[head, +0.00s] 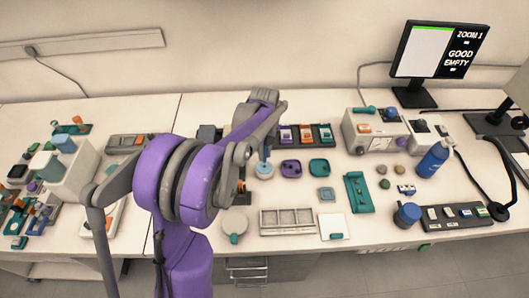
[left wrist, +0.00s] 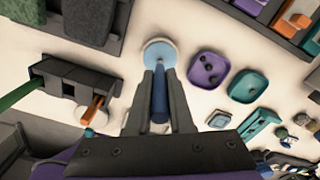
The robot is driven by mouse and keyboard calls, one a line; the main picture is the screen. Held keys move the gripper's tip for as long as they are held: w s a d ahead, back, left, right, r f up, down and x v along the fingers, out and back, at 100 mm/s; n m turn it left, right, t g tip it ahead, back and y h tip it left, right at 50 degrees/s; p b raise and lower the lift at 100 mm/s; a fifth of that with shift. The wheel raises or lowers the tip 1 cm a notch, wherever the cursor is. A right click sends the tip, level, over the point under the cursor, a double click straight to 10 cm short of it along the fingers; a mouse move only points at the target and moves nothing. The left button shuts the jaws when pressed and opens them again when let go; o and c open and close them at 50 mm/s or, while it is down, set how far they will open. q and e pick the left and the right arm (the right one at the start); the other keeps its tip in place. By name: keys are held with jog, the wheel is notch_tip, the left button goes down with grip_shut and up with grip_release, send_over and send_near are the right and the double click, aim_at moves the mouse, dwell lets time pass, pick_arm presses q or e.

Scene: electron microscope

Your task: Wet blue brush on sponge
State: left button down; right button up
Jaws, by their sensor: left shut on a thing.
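My left gripper (left wrist: 159,84) is shut on the blue brush (left wrist: 160,97), which lies between its fingers and points away from the wrist. The round sponge (left wrist: 157,46), light blue in a pale dish, is just beyond the brush's tip. The tip overlaps the sponge in the left wrist view; I cannot tell for sure whether it touches. In the head view the gripper (head: 264,148) is above the sponge (head: 264,171), with the brush pointing down at it. My arm hides part of the bench. My right gripper is not in view.
A dark brush holder (left wrist: 68,88) with green and orange handles stands left of the gripper. A purple dish (head: 291,168) and a teal dish (head: 319,166) sit right of the sponge. A grey compartment tray (head: 287,230) lies in front. A blue bottle (head: 433,160) stands farther right.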

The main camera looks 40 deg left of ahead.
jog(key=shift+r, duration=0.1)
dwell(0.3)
pick_arm(q)
jog(key=shift+r+p, duration=1.7)
jog(key=shift+r, duration=1.75)
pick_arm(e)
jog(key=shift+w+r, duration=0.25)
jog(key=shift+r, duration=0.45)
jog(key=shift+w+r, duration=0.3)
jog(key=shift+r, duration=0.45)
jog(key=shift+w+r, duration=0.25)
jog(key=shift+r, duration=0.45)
